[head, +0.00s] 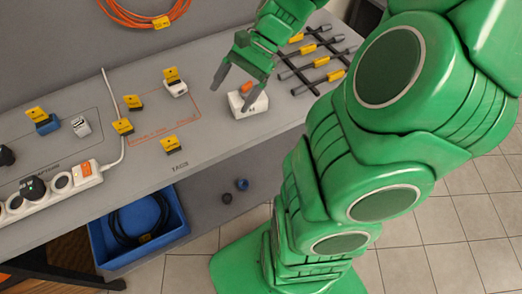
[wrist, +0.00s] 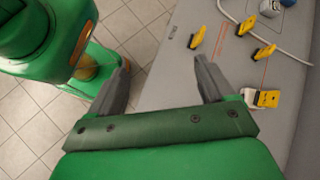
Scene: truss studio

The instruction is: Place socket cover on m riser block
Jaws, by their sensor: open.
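A white block (head: 248,104) stands on the grey bench below my gripper, with a small orange piece (head: 246,87) at its top; I cannot tell whether this is the riser block. Another white block (head: 176,88) with a yellow tag stands further left; it also shows in the wrist view (wrist: 250,97). Dark round caps (head: 34,189) sit on the white power strip at lower left; which thing is the socket cover is unclear. My gripper (head: 236,85) is open and empty above the bench, its fingers either side of the orange piece in the head view. The wrist view (wrist: 162,62) shows nothing between the fingertips.
A blue block (head: 48,125) and a pale block (head: 81,127) stand at left. Yellow tags (head: 123,127) dot the bench. Dark rods (head: 318,60) lie at right. Below are a blue bin (head: 170,229) with black cable and two small dark round pieces (head: 227,198).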

